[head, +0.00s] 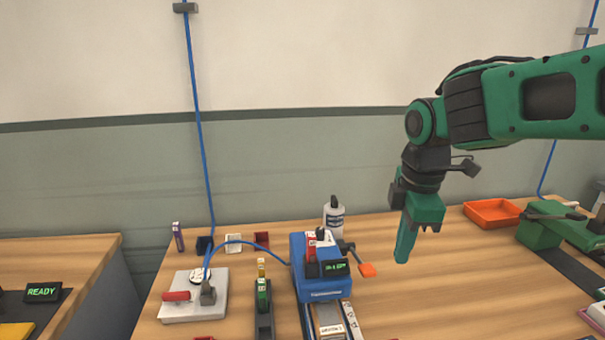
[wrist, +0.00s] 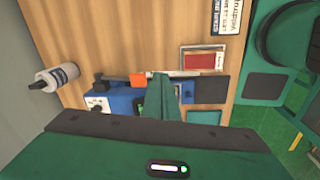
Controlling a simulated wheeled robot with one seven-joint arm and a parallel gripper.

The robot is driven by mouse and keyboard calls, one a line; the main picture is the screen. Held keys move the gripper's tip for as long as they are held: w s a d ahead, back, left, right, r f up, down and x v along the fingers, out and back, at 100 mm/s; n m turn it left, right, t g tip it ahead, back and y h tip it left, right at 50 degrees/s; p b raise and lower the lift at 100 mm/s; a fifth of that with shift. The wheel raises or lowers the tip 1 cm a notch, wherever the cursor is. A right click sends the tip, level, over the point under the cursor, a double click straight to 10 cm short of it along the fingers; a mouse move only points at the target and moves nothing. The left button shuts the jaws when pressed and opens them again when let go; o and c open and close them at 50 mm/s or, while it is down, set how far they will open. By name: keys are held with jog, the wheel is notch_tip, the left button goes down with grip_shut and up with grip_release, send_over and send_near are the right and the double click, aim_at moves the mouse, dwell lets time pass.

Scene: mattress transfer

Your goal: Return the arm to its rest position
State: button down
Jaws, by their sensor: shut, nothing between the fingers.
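My green arm reaches in from the right in the head view. My gripper (head: 404,250) points down above the wooden bench, right of the blue machine (head: 312,270) with its small green-lit display. Its fingers are together with nothing between them. In the wrist view the shut green fingers of my gripper (wrist: 164,85) show in the middle. The blue machine (wrist: 122,101) lies behind them there, with an orange tab (wrist: 138,80) close to the fingertips in the picture.
The wooden bench (head: 420,300) is clear below my gripper. An orange tray (head: 491,213) and a green machine (head: 540,232) stand to the right. A white bottle (head: 334,220) stands behind the blue machine. A grey plate (head: 180,310) with a gauge and blue hose sits left.

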jog(key=s+d+f+m, duration=0.3)
jog(key=s+d+m, duration=0.6)
jog(key=m, duration=0.2)
jog(key=s+d+f+m+g, duration=0.1)
jog(key=s+d+f+m, duration=0.3)
jog(key=s+d+m, duration=0.5)
jog(key=s+m, duration=0.1)
jog(key=m, duration=0.1)
jog(key=shift+d+m, duration=0.25)
jog(key=shift+m, duration=0.15)
jog(key=shift+w+f, duration=0.1)
jog(key=shift+w+f, duration=0.25)
jog(key=shift+w, duration=0.4)
